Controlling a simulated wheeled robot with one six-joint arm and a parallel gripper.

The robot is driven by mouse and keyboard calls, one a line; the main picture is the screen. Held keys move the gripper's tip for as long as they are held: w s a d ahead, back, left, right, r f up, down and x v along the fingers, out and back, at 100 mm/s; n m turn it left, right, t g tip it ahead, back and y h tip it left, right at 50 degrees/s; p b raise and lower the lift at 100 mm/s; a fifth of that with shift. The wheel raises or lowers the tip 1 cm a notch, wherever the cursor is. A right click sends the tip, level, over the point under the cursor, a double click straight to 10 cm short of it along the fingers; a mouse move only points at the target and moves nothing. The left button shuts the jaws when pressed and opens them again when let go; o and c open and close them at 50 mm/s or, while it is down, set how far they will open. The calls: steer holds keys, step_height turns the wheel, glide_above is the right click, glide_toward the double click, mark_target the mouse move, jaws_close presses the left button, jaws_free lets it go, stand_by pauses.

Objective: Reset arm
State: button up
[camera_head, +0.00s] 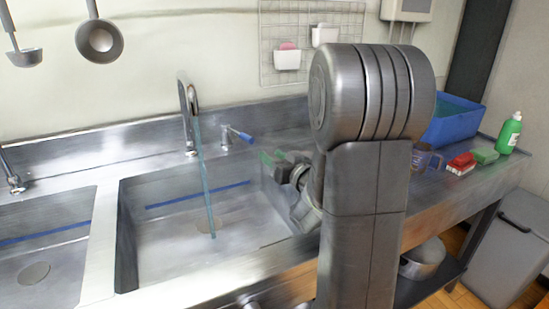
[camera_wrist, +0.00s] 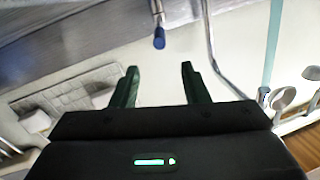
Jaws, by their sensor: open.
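My gripper (camera_wrist: 159,82) is open and empty in the wrist view, its two dark green fingers apart with nothing between them. In the head view my gripper (camera_head: 268,158) is small and partly hidden by my own arm, above the right side of the sink basin (camera_head: 175,255). It is near the blue-handled tap lever (camera_head: 240,135). The same blue handle (camera_wrist: 159,40) shows beyond the fingertips in the wrist view, apart from them. The wrist view is tilted.
A faucet (camera_head: 186,110) pours a thin water stream (camera_head: 205,185) into the basin. A blue bin (camera_head: 450,127), a red sponge (camera_head: 461,164), a green sponge (camera_head: 484,156) and a green bottle (camera_head: 509,134) stand on the right counter. Ladles (camera_head: 99,40) hang at upper left.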

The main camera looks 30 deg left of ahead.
mark_target(249, 139)
stand_by(0.3)
steer(key=x, duration=1.3)
steer(key=shift+w+a, duration=0.15)
steer(key=shift+a, duration=0.35)
steer(key=shift+r+t, duration=0.15)
steer(key=shift+t, duration=0.15)
